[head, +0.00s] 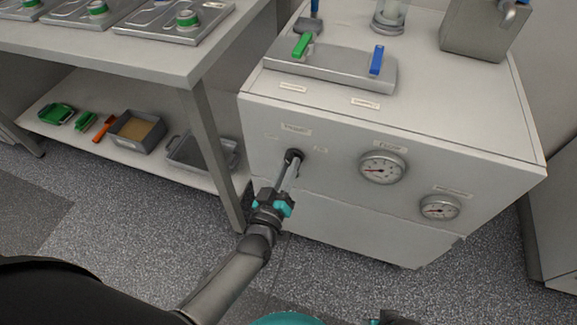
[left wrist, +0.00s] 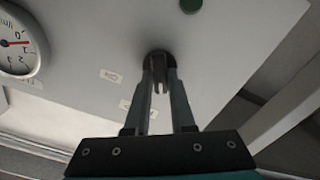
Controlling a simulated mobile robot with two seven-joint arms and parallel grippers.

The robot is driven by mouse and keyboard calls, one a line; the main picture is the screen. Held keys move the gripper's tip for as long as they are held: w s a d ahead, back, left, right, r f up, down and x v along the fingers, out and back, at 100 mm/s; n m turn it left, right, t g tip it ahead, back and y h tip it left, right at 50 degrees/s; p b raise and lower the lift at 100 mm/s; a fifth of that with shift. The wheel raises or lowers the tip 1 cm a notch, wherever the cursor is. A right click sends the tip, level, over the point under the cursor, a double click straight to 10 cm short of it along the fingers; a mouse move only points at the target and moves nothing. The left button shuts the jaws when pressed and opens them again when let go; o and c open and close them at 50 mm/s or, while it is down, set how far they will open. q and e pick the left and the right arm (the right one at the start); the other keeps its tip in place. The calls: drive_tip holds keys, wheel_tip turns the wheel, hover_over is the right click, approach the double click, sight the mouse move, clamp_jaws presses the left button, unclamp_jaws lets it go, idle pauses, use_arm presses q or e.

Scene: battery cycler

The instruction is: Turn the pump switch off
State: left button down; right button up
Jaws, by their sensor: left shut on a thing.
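The pump switch is a dark round knob on the front panel of the white cabinet (head: 330,222), left of the gauges. It shows in the head view (head: 293,155) and in the left wrist view (left wrist: 160,57). My left gripper (head: 290,168) reaches up to it from below. In the left wrist view my left gripper's fingers (left wrist: 160,82) stand on both sides of the switch's narrow lever and are shut on it. The fingers partly hide the lever, and its exact angle is hard to tell. Small labels sit around the switch. My right gripper is not in view.
Two round gauges, one nearer (head: 382,168) and one farther right (head: 440,207), are on the same panel. A metal plate with green (head: 301,46) and blue (head: 376,60) handles lies on the cabinet top. A workbench (head: 150,52) with a lower shelf stands left.

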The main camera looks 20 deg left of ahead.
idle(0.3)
use_arm(q)
drive_tip(key=c, duration=0.8)
unclamp_jaws()
drive_tip(key=shift+o, duration=0.2)
drive_tip(key=s+p, duration=0.3)
drive_tip(key=s, duration=1.2)
drive_tip(key=shift+s+a, duration=0.15)
drive_tip(key=shift+a, duration=0.1)
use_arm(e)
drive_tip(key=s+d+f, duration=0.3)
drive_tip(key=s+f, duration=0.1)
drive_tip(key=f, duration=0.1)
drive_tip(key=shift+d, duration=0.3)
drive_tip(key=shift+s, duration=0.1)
